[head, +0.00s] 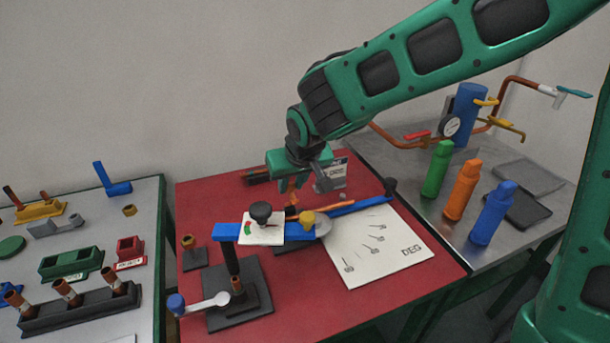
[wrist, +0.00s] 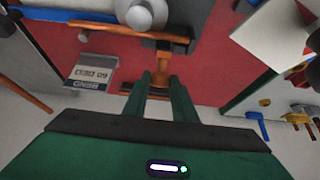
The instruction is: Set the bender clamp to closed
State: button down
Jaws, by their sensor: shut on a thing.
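The pipe bender stands on the red table top, with a long blue bar (head: 355,206), a black knob (head: 261,212) and a white plate with red and green marks (head: 252,231). A copper tube (head: 310,208) runs along it and also shows in the wrist view (wrist: 100,27). My gripper (wrist: 161,82) is shut on an orange handle (wrist: 162,62), which seems to be the bender clamp. In the head view my gripper (head: 297,180) is behind the bender, and the orange handle (head: 291,187) is partly hidden. The clamp's exact setting cannot be told.
A BEND 90 sign (wrist: 90,75) stands close beside my gripper. A white DEG plate (head: 378,245) lies at the right. Green, orange and blue bottles (head: 465,190) stand on the metal table. Fittings and a black rack (head: 80,308) fill the left table.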

aim_at(294, 201)
jog(key=s, duration=0.1)
jog(key=s+f, duration=0.1)
jog(key=s+d, duration=0.1)
jog(key=shift+s+f, duration=0.15)
jog(key=shift+f, duration=0.25)
jog(key=shift+s+d+f, duration=0.15)
jog(key=shift+s+f, duration=0.4)
jog(key=shift+s+d+f, duration=0.15)
jog(key=shift+s+f, duration=0.55)
jog(key=shift+f, duration=0.05)
jog(key=c, duration=1.5)
grip_release()
jog(key=shift+r, duration=0.1)
jog(key=shift+r, duration=0.15)
jog(key=v, duration=1)
jog(key=shift+d+r, duration=0.1)
jog(key=shift+r, duration=0.15)
